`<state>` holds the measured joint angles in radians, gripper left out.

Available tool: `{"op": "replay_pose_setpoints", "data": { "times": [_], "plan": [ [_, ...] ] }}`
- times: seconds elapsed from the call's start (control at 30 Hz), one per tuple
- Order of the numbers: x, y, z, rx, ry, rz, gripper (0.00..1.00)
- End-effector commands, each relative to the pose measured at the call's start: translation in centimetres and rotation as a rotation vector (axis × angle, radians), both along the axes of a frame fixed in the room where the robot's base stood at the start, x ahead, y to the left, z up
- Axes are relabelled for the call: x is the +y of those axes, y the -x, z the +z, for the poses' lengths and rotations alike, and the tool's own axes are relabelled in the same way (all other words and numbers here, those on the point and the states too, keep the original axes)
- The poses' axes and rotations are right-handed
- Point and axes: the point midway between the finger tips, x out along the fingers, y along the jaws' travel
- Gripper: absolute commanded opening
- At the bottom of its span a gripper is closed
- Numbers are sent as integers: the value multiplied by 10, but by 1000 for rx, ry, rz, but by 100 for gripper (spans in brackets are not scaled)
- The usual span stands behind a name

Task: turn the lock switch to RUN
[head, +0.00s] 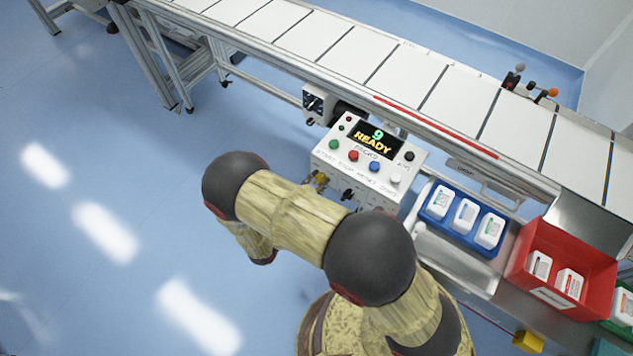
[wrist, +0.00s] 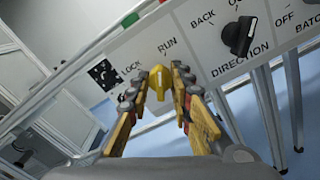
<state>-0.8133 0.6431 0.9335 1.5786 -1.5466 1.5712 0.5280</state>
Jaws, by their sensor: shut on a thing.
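The lock switch (wrist: 158,83) is a yellow knob on the white panel face in the wrist view, with the printed words LOCK at its upper left and RUN above it. My gripper (wrist: 158,88) has its two yellow fingers on either side of the knob and is shut on it. I cannot tell exactly which word the knob points at. In the head view the control box (head: 318,152) shows a screen reading "9 READY", and my arm covers part of its front.
A black DIRECTION knob (wrist: 238,37) sits right of the lock switch, near BACK. Coloured buttons, including a red one (head: 353,155), are on the box top. A conveyor (head: 400,70) runs behind. A blue tray (head: 428,212) and a red bin (head: 575,245) stand at the right.

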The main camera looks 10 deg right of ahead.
Motion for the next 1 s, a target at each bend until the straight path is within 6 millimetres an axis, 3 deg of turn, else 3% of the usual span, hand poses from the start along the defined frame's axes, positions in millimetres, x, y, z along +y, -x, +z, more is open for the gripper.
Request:
{"op": "replay_pose_setpoints", "data": {
  "times": [0.4,1.0],
  "plan": [
    [-1,1,-2,-162,-167,-1,0],
    [-1,1,-2,-198,-204,-1,0]
  ]
}}
